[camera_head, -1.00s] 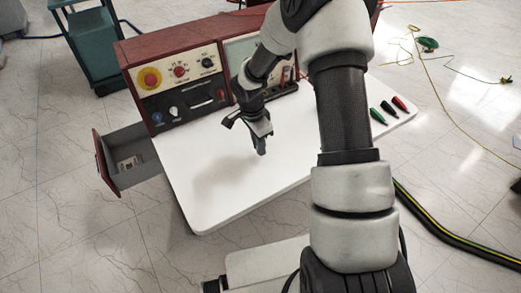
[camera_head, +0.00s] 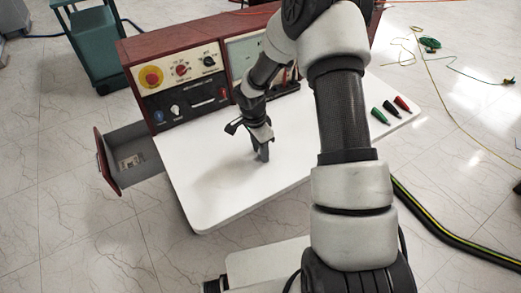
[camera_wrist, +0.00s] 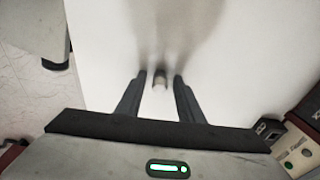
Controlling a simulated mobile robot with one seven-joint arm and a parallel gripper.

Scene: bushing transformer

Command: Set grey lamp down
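The grey lamp (camera_wrist: 160,82) is a small, short cylinder seen between the fingertips in the wrist view. It is at the white tabletop, but I cannot tell how firmly it rests there. My gripper (camera_wrist: 160,78) points down with one finger on each side of the lamp, and narrow gaps show between lamp and fingers. In the head view my gripper (camera_head: 262,153) is low over the middle of the white table (camera_head: 205,200), its tips at or very near the surface. The lamp cannot be made out in that view.
A red-framed control panel (camera_head: 180,75) with knobs and a yellow-red button stands along the table's back. An open drawer (camera_head: 130,160) juts out at left. Green, black and red pointed pieces (camera_head: 390,108) lie at the table's right. The front left of the tabletop is bare.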

